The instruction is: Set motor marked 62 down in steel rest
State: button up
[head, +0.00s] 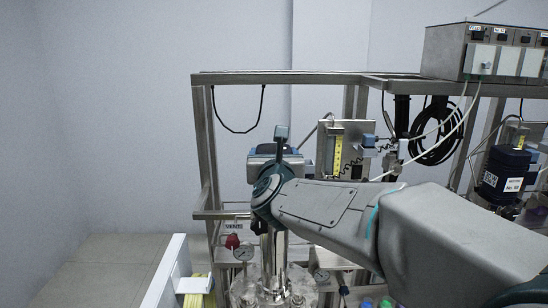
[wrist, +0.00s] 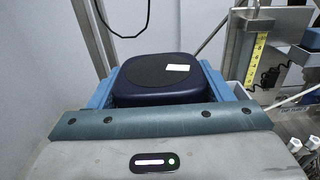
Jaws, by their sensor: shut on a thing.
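In the wrist view a dark blue motor with a black round top (wrist: 165,72) and a small white label sits between the blue jaws of my gripper (wrist: 166,88). The label is too small to read. My gripper is shut on this motor. In the head view my gripper (head: 275,150) is high inside the left part of the steel frame, above a vessel, and my wrist hides most of the held motor. I cannot pick out the steel rest for certain; my arm covers much of the middle.
A steel frame (head: 290,78) surrounds the skid. Below my wrist is a steel vessel top with a gauge (head: 243,252). A steel plate with a yellow scale (head: 338,155) stands right of my gripper. Another dark motor (head: 503,175) stands far right, under a control box (head: 490,52). Cables hang nearby.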

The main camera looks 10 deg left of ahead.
jog(key=shift+r, duration=0.3)
jog(key=shift+r+p, duration=0.75)
jog(key=shift+r, duration=0.55)
